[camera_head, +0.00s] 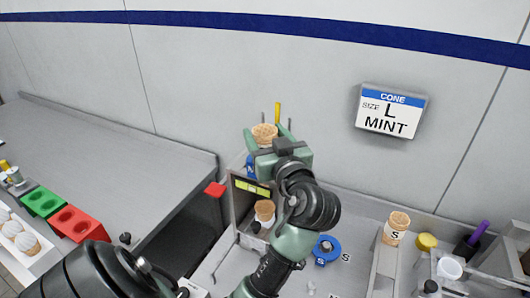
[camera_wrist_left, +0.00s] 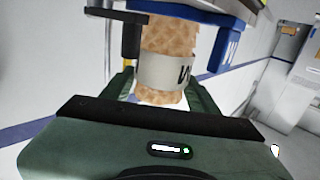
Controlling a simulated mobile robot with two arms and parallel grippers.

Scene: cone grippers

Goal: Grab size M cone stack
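A tan waffle cone stack (camera_head: 264,131) stands at the wall side of the counter, in the middle of the head view. My left gripper (camera_head: 268,138) is at this stack, one finger on each side. In the left wrist view the cone stack (camera_wrist_left: 165,72) has a pale band with a partly seen dark letter. The gripper's green fingers (camera_wrist_left: 160,90) flank it; whether they press on it I cannot tell. A blue holder (camera_wrist_left: 232,48) with a white letter, M or W, is beside the stack. My right gripper is not in view.
A second cone stack (camera_head: 264,212) sits lower, beside my left arm. A cone marked S (camera_head: 396,228) stands at right, near a blue ring (camera_head: 326,250). A wall sign (camera_head: 390,112) reads cone size L, mint. Green (camera_head: 43,202) and red (camera_head: 75,223) holders are at left.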

